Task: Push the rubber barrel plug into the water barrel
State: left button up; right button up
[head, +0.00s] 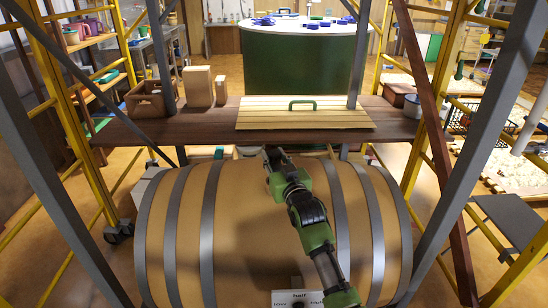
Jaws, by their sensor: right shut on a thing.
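The water barrel (185,240) is a large tan barrel with grey hoops, lying on its side in the lower middle of the head view. My right arm reaches over it from the bottom right. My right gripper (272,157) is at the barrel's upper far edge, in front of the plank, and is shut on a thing. The rubber barrel plug cannot be made out apart from the dark gripper, and the barrel's opening is not visible. Whether the gripper touches the barrel is unclear. My left gripper is not in view.
Behind the barrel is a brown plank (200,128) bearing a slatted lid (310,122) with a green handle, a brown crate (150,106) and tan blocks (197,86). Yellow and grey scaffold posts stand on both sides. A white label (298,298) is at the front.

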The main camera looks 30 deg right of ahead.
aim_at(274, 170)
jog(key=shift+f+b, duration=0.6)
jog(key=shift+f, duration=1.15)
jog(key=shift+f+b, duration=0.55)
jog(key=shift+f, duration=0.2)
jog(key=o, duration=1.2)
